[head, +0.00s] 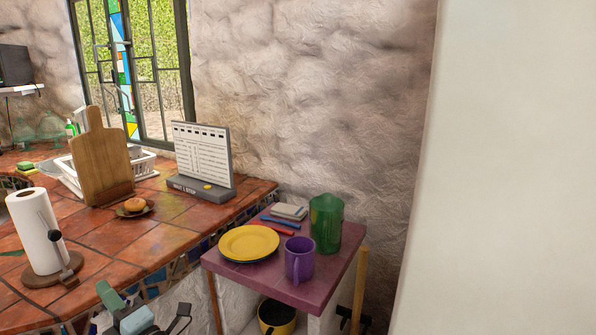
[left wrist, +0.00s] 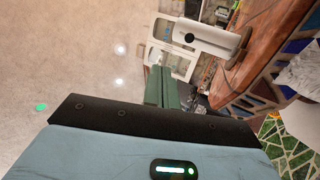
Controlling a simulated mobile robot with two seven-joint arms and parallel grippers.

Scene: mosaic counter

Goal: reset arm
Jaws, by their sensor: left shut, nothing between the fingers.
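My left gripper (head: 108,293) shows at the bottom left of the head view, in front of the tiled counter's edge. In the left wrist view its green fingers (left wrist: 159,78) are together with nothing between them. No object touches the fingers in that view. My right gripper is in neither view.
The tiled counter (head: 110,235) holds a paper towel roll (head: 35,232), a cutting board (head: 101,165), a small plate with a bun (head: 134,205) and a calendar stand (head: 203,155). A purple side table (head: 295,290) holds yellow plates (head: 249,243), a purple mug (head: 300,260) and a green pitcher (head: 326,224).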

